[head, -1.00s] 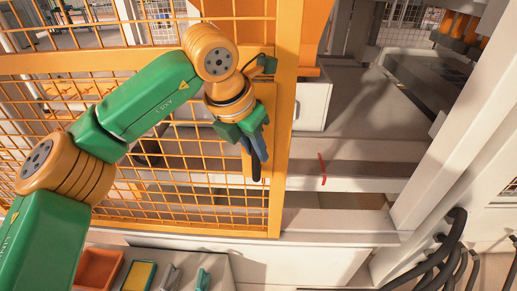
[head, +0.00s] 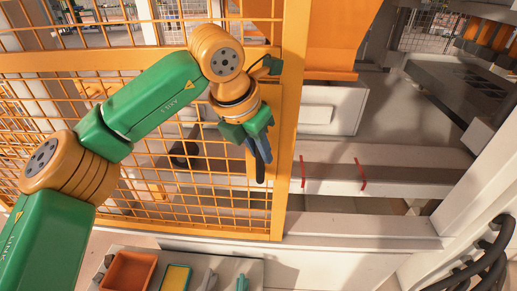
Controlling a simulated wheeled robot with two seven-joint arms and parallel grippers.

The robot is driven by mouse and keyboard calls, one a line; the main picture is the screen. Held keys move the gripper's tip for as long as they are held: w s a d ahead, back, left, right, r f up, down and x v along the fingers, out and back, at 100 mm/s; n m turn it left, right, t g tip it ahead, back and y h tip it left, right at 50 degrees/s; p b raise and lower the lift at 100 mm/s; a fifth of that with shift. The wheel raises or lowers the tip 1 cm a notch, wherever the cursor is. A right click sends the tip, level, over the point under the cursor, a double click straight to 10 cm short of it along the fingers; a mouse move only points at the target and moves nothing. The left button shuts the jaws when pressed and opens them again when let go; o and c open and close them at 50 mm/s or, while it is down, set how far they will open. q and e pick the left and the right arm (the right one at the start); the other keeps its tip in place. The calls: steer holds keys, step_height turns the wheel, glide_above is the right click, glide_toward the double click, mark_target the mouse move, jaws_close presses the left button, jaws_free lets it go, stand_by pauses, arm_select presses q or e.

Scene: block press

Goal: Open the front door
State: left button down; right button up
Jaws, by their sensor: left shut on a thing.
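The front door (head: 276,215) is an orange-framed panel of yellow wire mesh on the left of the head view. It stands partly open, with a gap to the right of its upright edge. My left gripper (head: 257,148) is at the door's right-hand upright, shut on the dark door handle (head: 260,172). The fingers hide most of the handle, and its lower end shows below them. My right gripper is not in view.
Through the gap show a grey press bed, a white box (head: 334,106) and a ledge with two red marks (head: 362,174). A white post (head: 480,160) bounds the right side.

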arm_select(q)
steer(key=c, duration=0.8)
jaws_free()
steer(key=shift+w, duration=0.1)
steer(key=shift+o, duration=0.2)
steer(key=v, duration=0.7)
steer(key=shift+b, duration=0.35)
